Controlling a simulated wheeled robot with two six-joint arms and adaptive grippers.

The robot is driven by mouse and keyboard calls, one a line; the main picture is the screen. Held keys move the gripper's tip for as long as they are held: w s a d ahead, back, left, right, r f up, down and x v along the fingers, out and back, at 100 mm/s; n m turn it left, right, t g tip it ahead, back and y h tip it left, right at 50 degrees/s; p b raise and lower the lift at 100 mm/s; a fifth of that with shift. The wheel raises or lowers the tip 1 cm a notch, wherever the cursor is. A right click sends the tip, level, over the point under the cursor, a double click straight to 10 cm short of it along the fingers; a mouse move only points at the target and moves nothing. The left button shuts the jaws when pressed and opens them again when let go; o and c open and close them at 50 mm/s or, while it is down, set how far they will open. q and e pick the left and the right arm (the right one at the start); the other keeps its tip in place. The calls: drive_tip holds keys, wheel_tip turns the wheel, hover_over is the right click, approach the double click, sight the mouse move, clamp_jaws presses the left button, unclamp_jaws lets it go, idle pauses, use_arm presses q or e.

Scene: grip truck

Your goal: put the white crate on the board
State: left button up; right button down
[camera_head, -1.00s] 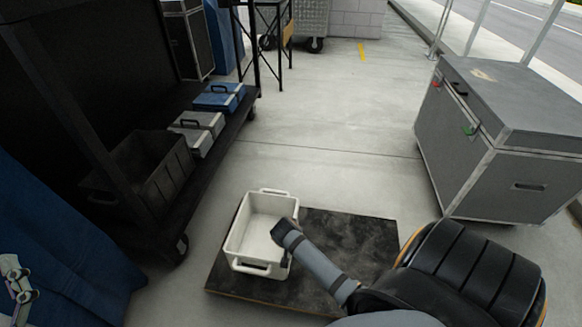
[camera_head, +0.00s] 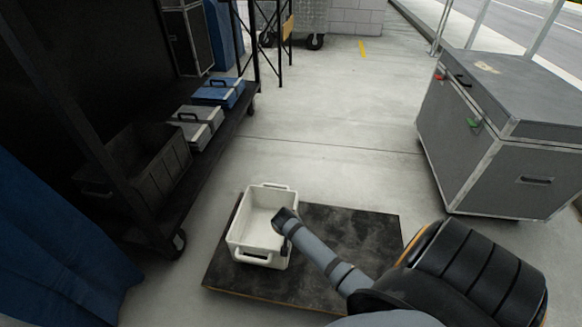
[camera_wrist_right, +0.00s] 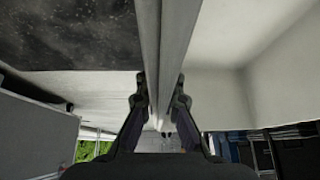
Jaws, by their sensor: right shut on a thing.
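The white crate (camera_head: 252,242) is an open, empty-looking box with handles at its ends. In the head view it is over the left part of the black board (camera_head: 345,240), its left side near the board's left edge. I cannot tell whether its bottom touches the board. My right gripper (camera_head: 283,217) is at the crate's right wall. In the right wrist view my right gripper (camera_wrist_right: 160,92) is shut on the crate's wall (camera_wrist_right: 160,40), with the dark board (camera_wrist_right: 65,35) on one side and the crate's inside on the other. My left gripper is not in view.
A large grey case (camera_head: 500,135) on the right stands clear of the board. A dark shelf cart on the left holds a black bin (camera_head: 145,170), a grey case (camera_head: 197,125) and a blue case (camera_head: 219,92). The floor behind the board is clear.

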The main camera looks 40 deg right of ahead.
drive_tip(key=f, duration=0.1)
drive_tip(key=f+b, duration=0.2)
drive_tip(key=f, duration=0.1)
drive_tip(key=shift+w+d, duration=0.2)
drive_tip(key=shift+w, duration=0.15)
drive_tip(key=shift+r, duration=0.15)
drive_tip(key=c, duration=1.9)
unclamp_jaws()
drive_tip(key=shift+s+f, duration=0.1)
drive_tip(key=shift+f, duration=0.1)
drive_tip(key=o, duration=0.4)
drive_tip(key=shift+r, duration=0.1)
